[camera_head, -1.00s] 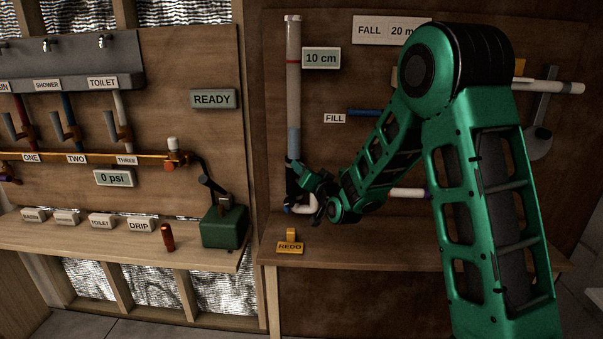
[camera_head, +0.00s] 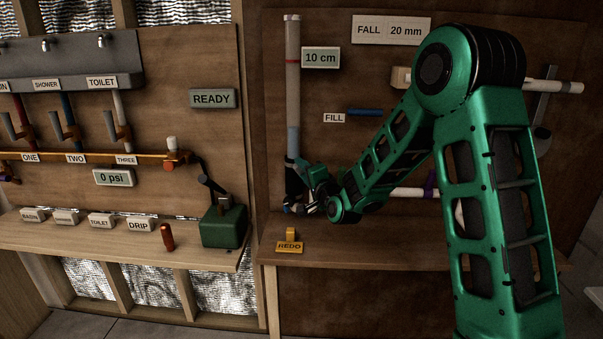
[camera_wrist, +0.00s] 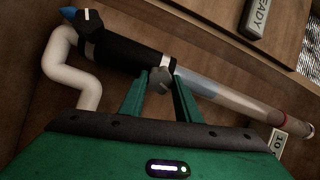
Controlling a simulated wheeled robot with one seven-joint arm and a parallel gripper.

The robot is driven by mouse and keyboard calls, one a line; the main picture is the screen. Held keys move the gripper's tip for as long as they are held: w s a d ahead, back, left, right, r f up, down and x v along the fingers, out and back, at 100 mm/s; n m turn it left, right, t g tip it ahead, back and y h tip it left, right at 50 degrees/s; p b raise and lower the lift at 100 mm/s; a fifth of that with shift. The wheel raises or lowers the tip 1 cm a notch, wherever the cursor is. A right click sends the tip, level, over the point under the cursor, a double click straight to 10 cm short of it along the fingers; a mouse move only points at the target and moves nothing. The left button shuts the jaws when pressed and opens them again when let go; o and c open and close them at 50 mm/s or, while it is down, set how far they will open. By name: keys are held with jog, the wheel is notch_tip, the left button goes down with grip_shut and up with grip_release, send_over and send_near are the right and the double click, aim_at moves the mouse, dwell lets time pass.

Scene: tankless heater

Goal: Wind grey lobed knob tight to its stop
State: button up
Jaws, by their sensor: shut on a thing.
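A grey lobed knob (camera_wrist: 160,80) sits on the side of a black coupling (camera_wrist: 120,54) at the lower end of a clear upright tube (camera_wrist: 225,92). In the wrist view my gripper (camera_wrist: 160,76) has one green finger on each side of the knob and is shut on it. In the head view my gripper (camera_head: 302,188) is at the foot of the tube (camera_head: 293,95), and the knob is hidden behind it. A second dark knob with a pale mark (camera_wrist: 88,20) is at the coupling's far end, clear of the fingers.
A white bent pipe (camera_wrist: 75,72) leaves the coupling close to my gripper. A yellow REDO block (camera_head: 290,240) stands on the shelf just below. A blue FILL handle (camera_head: 364,112) is on the board to the right. The shelf between is mostly clear.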

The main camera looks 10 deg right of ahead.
jog(key=shift+d+f, duration=0.2)
jog(key=shift+d, duration=0.05)
jog(key=o, duration=1)
jog(key=shift+o, duration=0.2)
jog(key=shift+a, duration=0.1)
jog(key=shift+r, duration=0.1)
jog(key=s+d, duration=0.1)
jog(key=s, duration=0.9)
jog(key=shift+s+d, duration=0.25)
jog(key=shift+d, duration=0.05)
